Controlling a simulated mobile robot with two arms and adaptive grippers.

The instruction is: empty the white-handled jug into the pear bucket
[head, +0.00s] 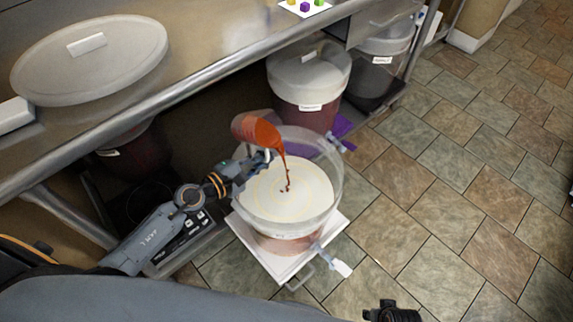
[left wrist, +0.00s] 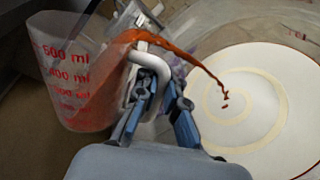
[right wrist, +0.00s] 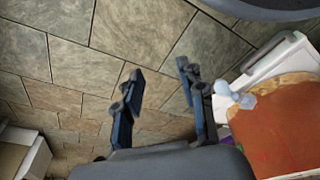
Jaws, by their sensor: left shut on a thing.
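The jug (head: 252,129) is clear with red markings and a white handle (left wrist: 152,62). It is tipped over the rim of the open clear bucket (head: 327,195), and orange-red liquid streams from it onto the bucket's cream surface (left wrist: 270,105). Some liquid still shows inside the jug. My left gripper (head: 260,160) is shut on the handle, also in the left wrist view (left wrist: 155,90). No readable label shows on this bucket, so I cannot confirm that it is the pear one. My right gripper (right wrist: 160,70) is open and empty above the floor, low in the head view (head: 392,312).
The bucket stands on a white base (head: 270,262), its pale tap (head: 340,267) sticking out. Lidded buckets (head: 308,78) (head: 383,68) stand behind, under the steel table (head: 215,65). A round lid (head: 90,62) lies on the table. Tiled floor (head: 460,190) at the right is clear.

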